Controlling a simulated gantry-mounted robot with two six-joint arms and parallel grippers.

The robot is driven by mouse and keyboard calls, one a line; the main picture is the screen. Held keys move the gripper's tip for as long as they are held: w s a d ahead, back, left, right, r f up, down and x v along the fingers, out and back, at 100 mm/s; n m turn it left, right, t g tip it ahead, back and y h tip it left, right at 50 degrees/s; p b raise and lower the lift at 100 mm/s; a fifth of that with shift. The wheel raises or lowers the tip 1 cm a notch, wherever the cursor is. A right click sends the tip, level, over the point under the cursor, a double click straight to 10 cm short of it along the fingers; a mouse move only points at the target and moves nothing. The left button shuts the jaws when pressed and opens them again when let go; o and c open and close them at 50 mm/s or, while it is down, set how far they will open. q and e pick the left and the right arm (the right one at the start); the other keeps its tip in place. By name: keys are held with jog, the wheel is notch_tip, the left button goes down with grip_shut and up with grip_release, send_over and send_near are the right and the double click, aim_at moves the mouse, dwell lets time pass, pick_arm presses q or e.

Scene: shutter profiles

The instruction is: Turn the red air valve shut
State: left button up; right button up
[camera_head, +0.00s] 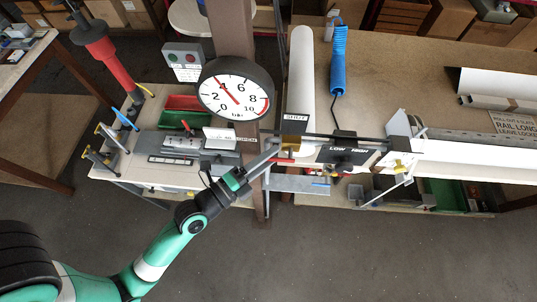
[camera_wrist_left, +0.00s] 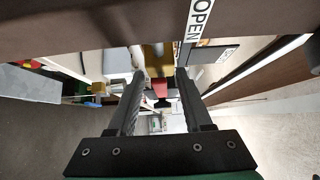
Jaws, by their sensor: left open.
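The red air valve handle (camera_head: 284,160) shows in the head view as a small red piece below a brass-coloured body (camera_head: 293,141), beside the post. A SHUT label (camera_head: 296,118) is above it. In the wrist view the red handle (camera_wrist_left: 160,88) lies between the two fingers, with the brass body (camera_wrist_left: 157,64) beyond it. An OPEN label (camera_wrist_left: 200,19) is at the top of that view. My left gripper (camera_head: 268,158) is open and reaches to the handle. I cannot tell whether a finger touches it. My right gripper is not in view.
A round pressure gauge (camera_head: 235,89) is on the brown post (camera_head: 229,35), left of the valve. A LOW/HIGH box (camera_head: 347,154) is to the right. A blue coiled hose (camera_head: 338,62) is behind. A bench with small tools (camera_head: 150,150) is to the left.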

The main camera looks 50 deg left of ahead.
pick_arm(q)
grip_shut()
dwell(1.3)
